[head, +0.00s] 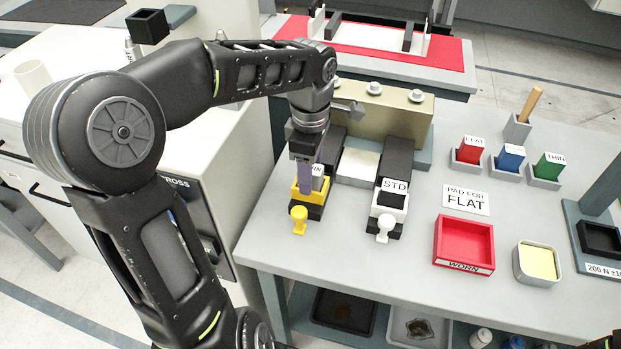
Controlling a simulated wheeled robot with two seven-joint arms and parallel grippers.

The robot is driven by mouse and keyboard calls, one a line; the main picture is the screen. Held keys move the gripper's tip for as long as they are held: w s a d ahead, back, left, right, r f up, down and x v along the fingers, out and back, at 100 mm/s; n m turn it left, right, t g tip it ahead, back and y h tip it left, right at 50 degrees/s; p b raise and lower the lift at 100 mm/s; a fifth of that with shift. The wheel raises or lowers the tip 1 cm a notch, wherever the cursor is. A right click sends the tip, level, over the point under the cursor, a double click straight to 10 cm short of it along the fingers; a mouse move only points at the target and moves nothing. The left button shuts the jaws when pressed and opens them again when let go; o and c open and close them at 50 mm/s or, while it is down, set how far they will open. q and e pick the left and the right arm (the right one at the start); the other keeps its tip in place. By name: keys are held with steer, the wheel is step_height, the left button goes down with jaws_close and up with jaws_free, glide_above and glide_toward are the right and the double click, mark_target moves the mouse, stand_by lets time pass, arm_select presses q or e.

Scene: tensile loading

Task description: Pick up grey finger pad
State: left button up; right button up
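My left arm reaches in from the left, and my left gripper (306,184) points down over the yellow-fronted holder (311,193) at the left of the bench fixture. A narrow grey-purple piece shows at the gripper's lower end; I cannot tell whether it is a finger or a grey pad. The gripper's opening is hidden by its own body. A white-fronted holder (389,204) marked STD stands to the right with a dark block in its top. No separate grey finger pad can be made out clearly.
A red WORN tray (437,242), a tin with a yellow pad (538,263) and a PAD FOR FLAT sign (466,199) lie right of the holders. Red (470,150), blue (510,158) and green (548,166) blocks stand behind. Clear bench lies in front.

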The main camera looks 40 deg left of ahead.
arm_select(q)
jaws_close()
stand_by(0.3)
stand_by(0.4)
step_height(320, 180, up, 8)
steer(key=shift+w+f, duration=0.1)
steer(key=shift+f, duration=0.05)
steer(key=shift+r+p, duration=0.7)
steer(key=shift+r, duration=0.15)
steer(key=shift+r+p, duration=0.4)
steer(key=shift+f, duration=0.1)
